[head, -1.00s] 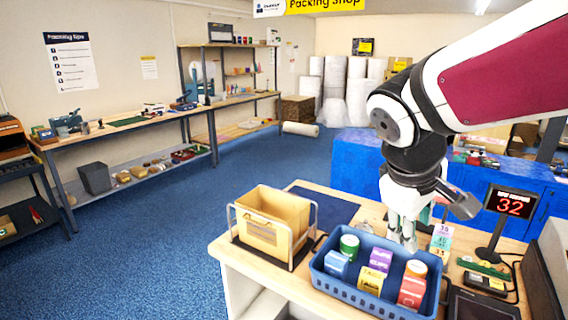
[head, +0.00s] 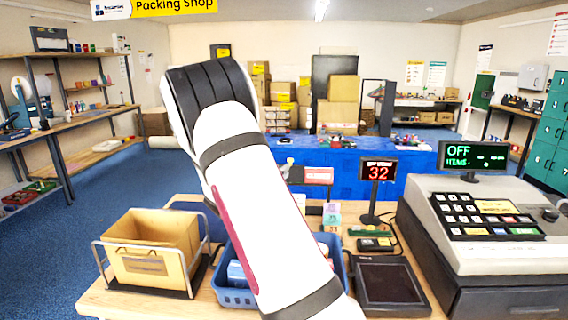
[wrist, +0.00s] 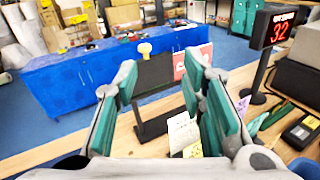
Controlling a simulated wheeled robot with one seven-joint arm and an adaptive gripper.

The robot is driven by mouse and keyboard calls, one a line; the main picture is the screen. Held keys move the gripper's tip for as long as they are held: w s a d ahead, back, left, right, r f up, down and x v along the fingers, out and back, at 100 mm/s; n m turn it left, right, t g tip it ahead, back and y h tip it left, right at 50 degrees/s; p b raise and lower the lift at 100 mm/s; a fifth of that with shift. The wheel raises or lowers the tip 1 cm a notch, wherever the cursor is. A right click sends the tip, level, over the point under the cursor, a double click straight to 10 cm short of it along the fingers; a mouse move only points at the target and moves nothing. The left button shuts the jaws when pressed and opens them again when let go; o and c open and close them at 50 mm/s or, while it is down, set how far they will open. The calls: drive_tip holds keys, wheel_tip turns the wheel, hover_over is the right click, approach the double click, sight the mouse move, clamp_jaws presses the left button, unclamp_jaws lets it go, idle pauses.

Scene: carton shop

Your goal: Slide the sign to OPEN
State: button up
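The dark panel and knob show beyond and between the fingertips; the right finger partly covers the red plate.
On the counter are a blue crate (head: 234,297), a tan bin in a wire holder (head: 150,250), stacked pastel cards (head: 331,213), a red "32" display (head: 378,170), a dark tablet (head: 390,283) and a cash register (head: 490,220).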

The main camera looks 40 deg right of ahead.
sight(289, 160)
drive_tip(key=w+d, duration=0.2)
drive_tip(key=d, duration=0.2)
drive_tip(key=w+d+f+n+t, duration=0.1)
drive_tip(key=w+d, duration=0.1)
drive_tip(key=d, duration=0.3)
drive_tip(key=w+d+n, duration=0.1)
drive_tip(key=w+d, duration=0.1)
drive_tip(key=d, duration=0.2)
drive_tip(key=shift+w+d+f, duration=0.25)
drive_tip(key=shift+d+f, duration=0.05)
drive_tip(key=shift+f, duration=0.05)
clamp_jaws()
